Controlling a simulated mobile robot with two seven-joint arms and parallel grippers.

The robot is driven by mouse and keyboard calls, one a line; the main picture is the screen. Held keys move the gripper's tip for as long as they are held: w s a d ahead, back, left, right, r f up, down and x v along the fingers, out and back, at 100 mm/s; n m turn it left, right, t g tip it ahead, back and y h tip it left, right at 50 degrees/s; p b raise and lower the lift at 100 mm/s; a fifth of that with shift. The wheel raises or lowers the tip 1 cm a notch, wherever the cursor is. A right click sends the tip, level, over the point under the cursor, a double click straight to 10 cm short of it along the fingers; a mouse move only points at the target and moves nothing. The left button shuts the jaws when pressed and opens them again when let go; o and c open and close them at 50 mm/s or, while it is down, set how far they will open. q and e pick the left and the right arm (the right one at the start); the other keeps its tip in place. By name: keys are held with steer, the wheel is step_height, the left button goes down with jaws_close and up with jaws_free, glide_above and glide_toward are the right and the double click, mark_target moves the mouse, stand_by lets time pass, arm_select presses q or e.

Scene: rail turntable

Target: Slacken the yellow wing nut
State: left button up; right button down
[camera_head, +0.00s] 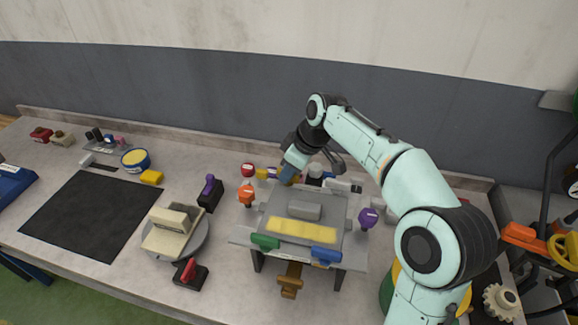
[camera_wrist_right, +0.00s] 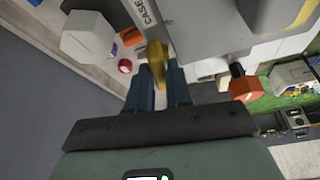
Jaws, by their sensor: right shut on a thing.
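The yellow wing nut (camera_wrist_right: 156,56) shows in the right wrist view between the two blue fingers, beside a grey plate lettered "CASE". My right gripper (camera_wrist_right: 160,85) is shut on it. In the head view the right gripper (camera_head: 289,172) reaches down behind the back edge of the grey fixture (camera_head: 331,224), and its hand mostly hides the nut. My left gripper is not in view.
The fixture carries an orange knob (camera_head: 247,194) at left, a purple knob (camera_head: 368,217) at right, and green (camera_head: 265,241) and blue (camera_head: 326,255) ones in front. A turntable (camera_head: 195,243) stands at left. A black mat (camera_head: 90,215) lies clear.

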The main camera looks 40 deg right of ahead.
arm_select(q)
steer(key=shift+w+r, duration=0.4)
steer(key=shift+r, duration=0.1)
arm_select(e)
steer(key=shift+n+y, duration=0.3)
steer(key=shift+n, duration=0.5)
steer(key=c, duration=1.1)
jaws_free()
arm_select(q)
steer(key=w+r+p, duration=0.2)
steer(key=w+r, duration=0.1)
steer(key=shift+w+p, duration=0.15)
steer(key=shift+p, duration=0.2)
arm_select(e)
steer(key=v, duration=1.3)
steer(key=shift+w+d+r, duration=0.1)
steer(key=shift+w+r, duration=0.1)
steer(key=shift+r, duration=0.05)
